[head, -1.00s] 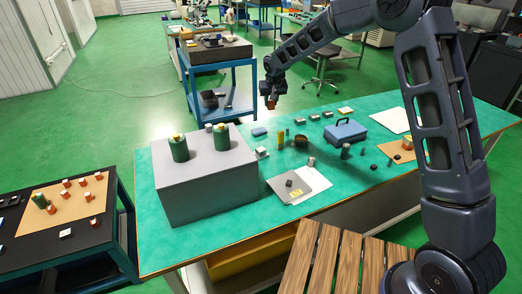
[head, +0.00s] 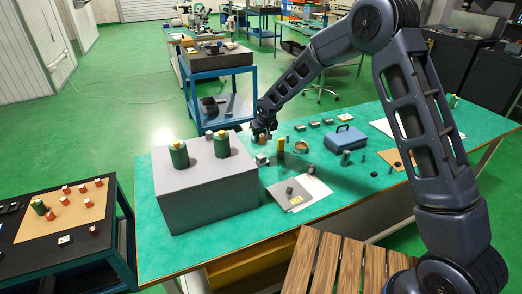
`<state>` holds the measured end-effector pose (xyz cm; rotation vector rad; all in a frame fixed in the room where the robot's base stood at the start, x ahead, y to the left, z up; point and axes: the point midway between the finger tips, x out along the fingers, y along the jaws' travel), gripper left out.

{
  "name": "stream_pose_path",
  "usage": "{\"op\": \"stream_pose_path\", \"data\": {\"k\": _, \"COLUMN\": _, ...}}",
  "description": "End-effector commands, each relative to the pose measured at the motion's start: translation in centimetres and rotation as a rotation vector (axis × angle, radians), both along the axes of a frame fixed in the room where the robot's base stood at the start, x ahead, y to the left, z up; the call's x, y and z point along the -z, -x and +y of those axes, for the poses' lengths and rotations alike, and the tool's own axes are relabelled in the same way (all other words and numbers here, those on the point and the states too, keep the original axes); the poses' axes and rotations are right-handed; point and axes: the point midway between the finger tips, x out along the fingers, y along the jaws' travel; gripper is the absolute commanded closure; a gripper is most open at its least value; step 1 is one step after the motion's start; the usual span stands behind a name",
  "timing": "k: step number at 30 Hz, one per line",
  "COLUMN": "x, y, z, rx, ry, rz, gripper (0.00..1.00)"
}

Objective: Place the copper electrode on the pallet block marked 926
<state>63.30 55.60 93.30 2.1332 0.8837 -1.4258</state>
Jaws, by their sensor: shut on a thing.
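My gripper (head: 263,134) is over the far edge of the green bench, to the right of the grey box. It is shut on a small copper-coloured piece, the copper electrode (head: 262,139), just above a small pale block (head: 262,160). Whether the two touch I cannot tell. More small grey blocks stand in a row behind, one of them here (head: 313,124). No number is readable on any block, so I cannot tell which is marked 926.
A yellow upright block (head: 281,146) stands close right of my gripper. The grey box (head: 205,190) bears two green cylinders. A blue case (head: 345,139) lies farther right. A cart (head: 85,255) at left holds several copper-coloured pieces on a tan mat.

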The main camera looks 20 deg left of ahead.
Motion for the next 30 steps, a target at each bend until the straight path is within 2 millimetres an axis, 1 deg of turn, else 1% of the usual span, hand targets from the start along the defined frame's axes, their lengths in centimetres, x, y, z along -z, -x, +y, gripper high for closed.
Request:
{"op": "stream_pose_path", "data": {"k": 1, "x": 0.9, "y": 0.0, "z": 0.0, "rx": 0.000, "ry": 0.001, "rz": 0.001, "gripper": 1.00}}
{"op": "stream_pose_path", "data": {"k": 3, "x": 1.8, "y": 0.0, "z": 0.0, "rx": -0.001, "ry": 0.001, "rz": 0.000, "gripper": 1.00}}
{"op": "stream_pose_path", "data": {"k": 11, "x": 3.3, "y": 0.0, "z": 0.0, "rx": -0.001, "ry": 0.000, "rz": 0.000, "gripper": 1.00}}
{"op": "stream_pose_path", "data": {"k": 19, "x": 6.7, "y": 0.0, "z": 0.0, "rx": 0.000, "ry": 0.001, "rz": 0.000, "gripper": 1.00}}
{"op": "stream_pose_path", "data": {"k": 21, "x": 7.0, "y": 0.0, "z": 0.0, "rx": 0.000, "ry": 0.000, "rz": 0.000, "gripper": 1.00}}
{"op": "stream_pose_path", "data": {"k": 30, "x": 7.1, "y": 0.0, "z": 0.0, "rx": 0.000, "ry": -0.001, "rz": -0.001, "gripper": 1.00}}
